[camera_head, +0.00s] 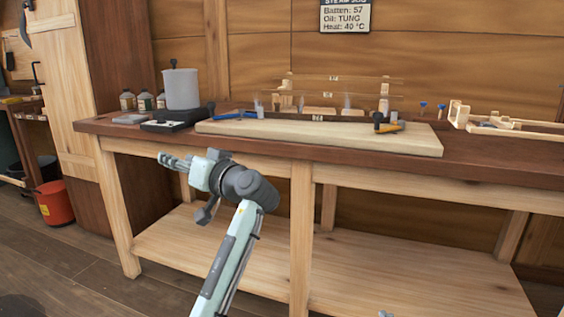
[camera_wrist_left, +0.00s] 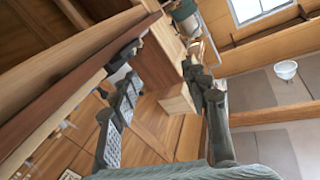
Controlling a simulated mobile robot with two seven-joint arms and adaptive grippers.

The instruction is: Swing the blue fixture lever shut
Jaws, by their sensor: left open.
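A small blue piece (camera_head: 237,115), possibly the fixture lever, sits at the left part of the pale board (camera_head: 300,133) on the bench. It is too small to tell whether it stands open or shut. My left gripper (camera_head: 167,158) is in front of the bench's front edge, below the bench top, pointing left and apart from the board. In the left wrist view its two dark fingers stand apart with nothing between them (camera_wrist_left: 163,80). The lever is not clear in that view. My right gripper is not in view.
A yellow-handled tool (camera_head: 389,127) lies on the board's right part. A grey pot (camera_head: 181,89) and several bottles stand at the bench's left end. A wooden frame (camera_head: 510,122) lies at the right. The lower shelf (camera_head: 400,270) is mostly clear.

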